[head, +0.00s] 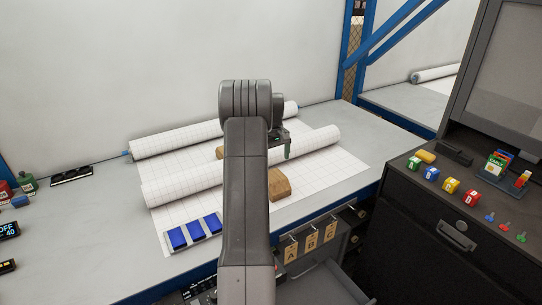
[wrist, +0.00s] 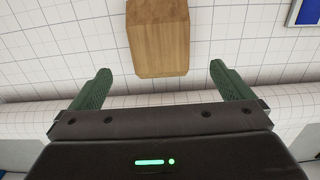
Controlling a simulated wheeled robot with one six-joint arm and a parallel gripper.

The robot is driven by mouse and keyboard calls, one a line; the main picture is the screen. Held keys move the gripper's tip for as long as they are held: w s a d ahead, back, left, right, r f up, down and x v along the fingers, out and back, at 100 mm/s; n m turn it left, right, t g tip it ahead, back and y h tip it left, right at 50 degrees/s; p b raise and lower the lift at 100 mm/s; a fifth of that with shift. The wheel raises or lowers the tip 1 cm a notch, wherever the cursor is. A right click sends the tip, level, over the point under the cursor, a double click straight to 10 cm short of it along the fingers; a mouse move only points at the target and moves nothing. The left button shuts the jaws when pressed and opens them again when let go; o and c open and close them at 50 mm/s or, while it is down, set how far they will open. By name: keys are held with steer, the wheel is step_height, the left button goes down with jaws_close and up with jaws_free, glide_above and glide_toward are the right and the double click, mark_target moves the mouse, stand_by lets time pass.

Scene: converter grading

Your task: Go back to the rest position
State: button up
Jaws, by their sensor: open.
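My gripper (wrist: 158,92) is open and empty in the wrist view, its two green fingers apart. A wooden block (wrist: 158,38) lies on the gridded paper (wrist: 60,45) beyond the fingertips, not between them. In the head view my arm covers part of the scene, and my gripper (head: 287,143) shows beside it, over the gridded paper (head: 325,175). The wooden block (head: 279,185) is partly hidden behind my arm.
Two paper rolls (head: 315,140) lie on the grey table. Tags A, B and C (head: 310,242) hang at the table's front. A dark cabinet (head: 430,225) at right bears coloured lettered cubes (head: 450,186).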

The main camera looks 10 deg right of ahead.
step_height(320, 180, down, 12)
steer(key=shift+f+p, duration=0.15)
steer(key=shift+p, duration=0.8)
step_height(320, 180, up, 3)
steer(key=shift+f+b, duration=0.1)
steer(key=shift+b, duration=0.3)
steer(key=shift+r, duration=0.6)
steer(key=shift+f, duration=0.15)
